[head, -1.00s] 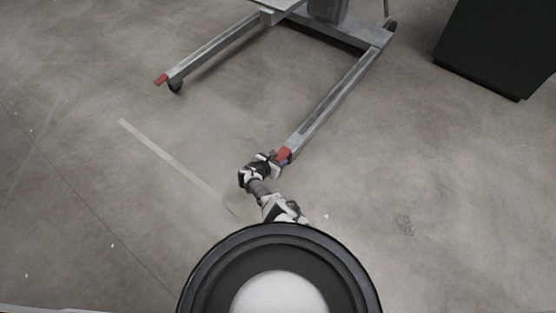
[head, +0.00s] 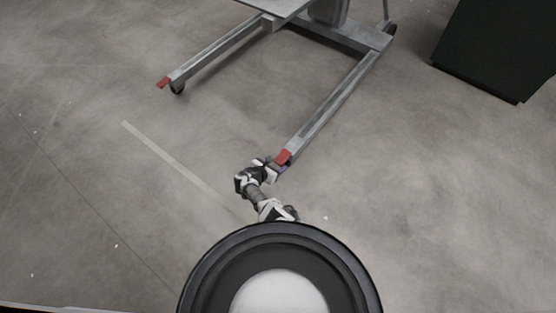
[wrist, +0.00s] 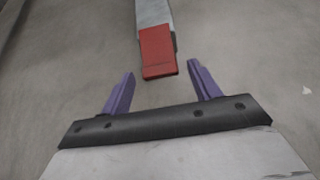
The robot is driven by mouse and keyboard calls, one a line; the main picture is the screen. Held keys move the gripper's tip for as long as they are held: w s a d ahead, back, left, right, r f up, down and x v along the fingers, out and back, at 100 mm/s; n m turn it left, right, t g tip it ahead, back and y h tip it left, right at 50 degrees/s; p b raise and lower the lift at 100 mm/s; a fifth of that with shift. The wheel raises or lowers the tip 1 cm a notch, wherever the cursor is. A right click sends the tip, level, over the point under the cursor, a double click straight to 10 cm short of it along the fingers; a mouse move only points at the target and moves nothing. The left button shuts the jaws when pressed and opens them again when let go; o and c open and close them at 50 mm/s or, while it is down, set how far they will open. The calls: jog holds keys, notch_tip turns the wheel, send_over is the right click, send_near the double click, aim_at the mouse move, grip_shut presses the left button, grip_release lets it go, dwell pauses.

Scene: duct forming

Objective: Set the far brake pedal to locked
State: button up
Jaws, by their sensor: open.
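Two red brake pedals sit at the ends of the grey stand's two floor legs. One pedal (head: 162,82) is at the upper left in the head view, farther from my body and well away from my arm. The other pedal (head: 284,156) is at the end of the right leg, right by my gripper (head: 283,170). In the wrist view this red pedal (wrist: 158,50) is just ahead of my open gripper (wrist: 161,84), centred between its purple fingers. The fingers hold nothing. I cannot tell whether either pedal is locked.
The stand's right leg (head: 335,100) runs up to its base, with a caster (head: 178,89) near the left pedal. A dark green cabinet (head: 495,50) stands at the upper right. A pale strip (head: 175,165) marks the floor. The floor between the legs is clear.

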jog(key=p+v, duration=0.8)
jog(key=v, duration=0.3)
dwell(0.3)
